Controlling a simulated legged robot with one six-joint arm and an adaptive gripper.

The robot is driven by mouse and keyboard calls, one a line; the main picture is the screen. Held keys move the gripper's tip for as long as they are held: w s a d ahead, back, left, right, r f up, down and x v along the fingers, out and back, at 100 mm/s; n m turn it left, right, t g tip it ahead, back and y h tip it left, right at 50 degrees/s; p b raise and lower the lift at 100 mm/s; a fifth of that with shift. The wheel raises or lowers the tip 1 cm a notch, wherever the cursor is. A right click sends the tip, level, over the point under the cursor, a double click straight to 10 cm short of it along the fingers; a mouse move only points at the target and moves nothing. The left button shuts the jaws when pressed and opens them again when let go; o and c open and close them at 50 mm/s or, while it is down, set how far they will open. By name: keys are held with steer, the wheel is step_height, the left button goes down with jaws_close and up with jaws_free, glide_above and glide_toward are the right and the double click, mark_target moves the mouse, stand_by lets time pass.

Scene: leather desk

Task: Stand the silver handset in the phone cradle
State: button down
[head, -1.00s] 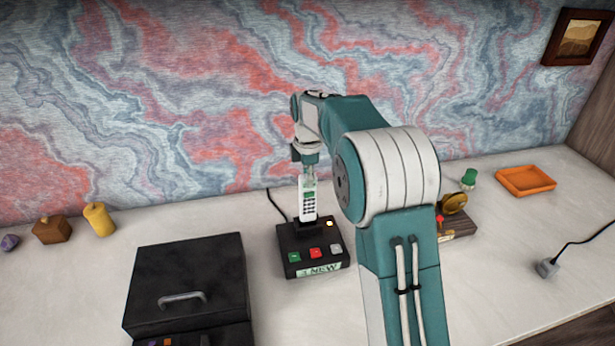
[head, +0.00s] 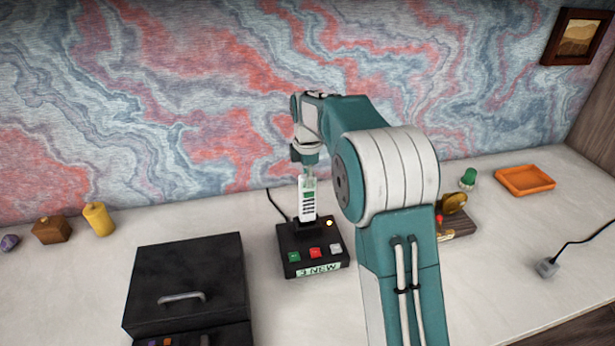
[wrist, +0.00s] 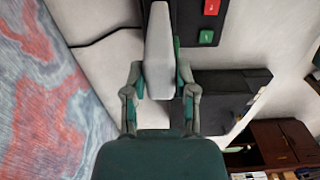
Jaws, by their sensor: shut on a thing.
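The silver handset (head: 307,205) stands upright in the head view, its keypad facing the camera. Its lower end is at the back of the black phone cradle (head: 291,258), apparently in the slot; the exact seating is too small to tell. The cradle has green, red and grey buttons, a lit yellow lamp and a "3 NEW" display. My gripper (head: 309,173) is shut on the handset's upper end from above. In the wrist view, the fingers of my gripper (wrist: 160,83) flank the pale handset (wrist: 159,50), which runs to the dark cradle (wrist: 211,38).
A black box (head: 188,262) with a handle stands left of the cradle. On the right are an orange tray (head: 525,180), a green-topped item (head: 468,178) and a grey plug (head: 547,267).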

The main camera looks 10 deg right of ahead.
steer(key=shift+f, duration=1.9)
steer(key=shift+c, duration=1.7)
jaws_free()
step_height(320, 180, up, 12)
steer(key=shift+f, duration=0.1)
